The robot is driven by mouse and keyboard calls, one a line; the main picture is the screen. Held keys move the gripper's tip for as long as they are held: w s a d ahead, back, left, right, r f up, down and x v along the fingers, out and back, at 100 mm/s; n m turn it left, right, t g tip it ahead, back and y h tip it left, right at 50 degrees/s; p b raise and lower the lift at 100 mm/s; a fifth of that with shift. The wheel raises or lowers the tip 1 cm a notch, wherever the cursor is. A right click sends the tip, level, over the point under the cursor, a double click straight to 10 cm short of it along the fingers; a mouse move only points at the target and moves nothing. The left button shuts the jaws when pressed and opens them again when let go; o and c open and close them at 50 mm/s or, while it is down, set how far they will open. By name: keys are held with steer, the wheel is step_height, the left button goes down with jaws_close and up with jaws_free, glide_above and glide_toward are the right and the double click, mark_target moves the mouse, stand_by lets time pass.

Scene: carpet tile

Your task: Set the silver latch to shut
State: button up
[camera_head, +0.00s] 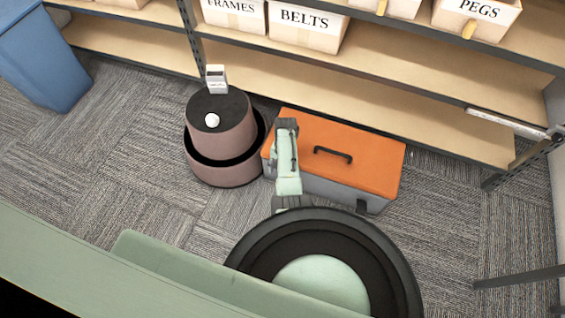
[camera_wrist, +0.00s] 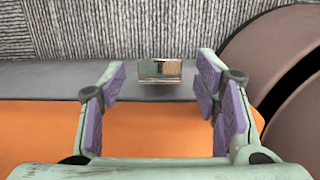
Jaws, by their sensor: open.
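The toolbox has an orange lid (camera_head: 365,160) and a grey body (camera_head: 335,186), and stands on the carpet. Its lid looks closed, with a black handle on top. In the wrist view the silver latch (camera_wrist: 160,69) is a small shiny block on the grey side (camera_wrist: 45,77), just beyond the edge of the orange lid (camera_wrist: 40,130). My gripper (camera_wrist: 161,82) is open, with one purple-padded finger on each side of the latch and a gap to both. The latch is hidden behind my arm in the head view. I cannot tell the latch's exact position.
A brown round bin (camera_head: 226,170) stands close to the toolbox's left end, with a white-knobbed lid and a small white box (camera_head: 216,77) near it. A shelf (camera_head: 350,95) with labelled boxes runs behind. A blue bin (camera_head: 45,55) is far left. Carpet is free at right.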

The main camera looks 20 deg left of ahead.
step_height(320, 180, up, 12)
steer(key=w, duration=0.1)
steer(key=shift+w+f, duration=0.2)
steer(key=shift+w, duration=0.1)
steer(key=shift+d, duration=0.1)
